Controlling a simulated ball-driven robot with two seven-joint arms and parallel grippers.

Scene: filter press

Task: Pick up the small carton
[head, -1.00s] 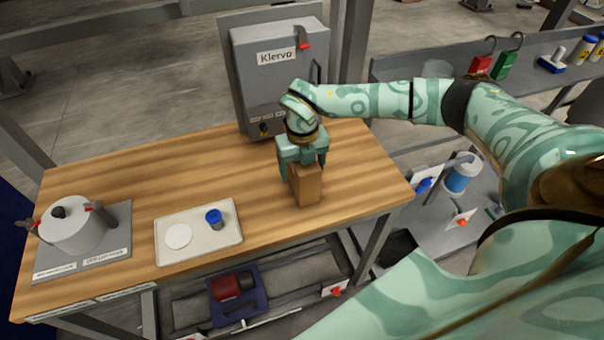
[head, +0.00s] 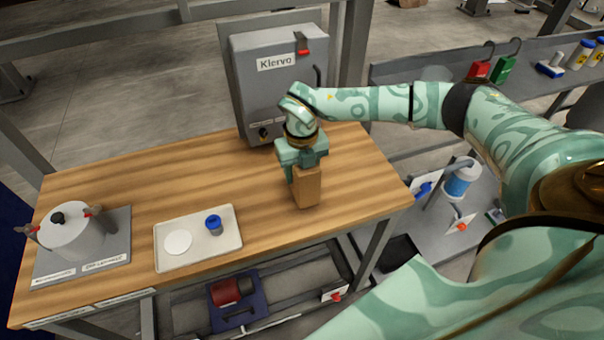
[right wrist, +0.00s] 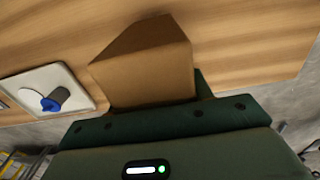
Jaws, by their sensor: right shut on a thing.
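The small carton (head: 307,190) is a plain brown box on the right part of the wooden table. My right gripper (head: 303,168) comes down on it from above and is shut on its upper part. In the right wrist view the carton (right wrist: 150,65) juts out from the dark green gripper (right wrist: 155,110), with table wood behind it. Whether its bottom touches the table I cannot tell. My left gripper is not in view.
The wooden table (head: 170,165) is clear left of the carton. A cream tray (head: 198,254) holds a white disc and a blue-capped jar (head: 214,225). A white pot (head: 75,232) stands on a grey plate at the left. A grey Klervo cabinet (head: 275,85) stands behind my gripper.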

